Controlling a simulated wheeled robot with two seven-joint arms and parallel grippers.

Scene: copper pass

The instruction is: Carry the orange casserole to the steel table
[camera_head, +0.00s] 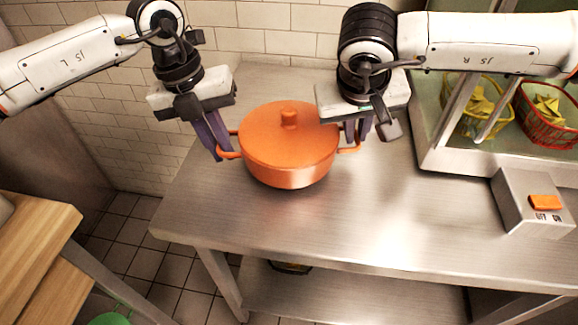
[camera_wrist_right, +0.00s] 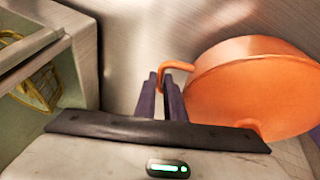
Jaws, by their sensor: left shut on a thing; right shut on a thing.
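The orange casserole (camera_head: 290,150) with its lid on is at the left part of a steel table (camera_head: 400,225) in the head view. I cannot tell whether its base touches the tabletop. My left gripper (camera_head: 218,154) is shut on its left handle (camera_head: 230,154). My right gripper (camera_head: 352,140) is shut on its right handle (camera_head: 350,149), with the fingers partly hidden behind the wrist. In the right wrist view, the fingers (camera_wrist_right: 165,92) close around the handle loop (camera_wrist_right: 178,66) beside the casserole body (camera_wrist_right: 255,85).
A glass-sided unit holds a yellow basket (camera_head: 480,105) and a red basket (camera_head: 548,112) at the right. A switch box (camera_head: 530,205) with an orange switch stands at the table's right. A tiled wall is behind. A wooden counter (camera_head: 35,240) is at the left. The table's front middle is clear.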

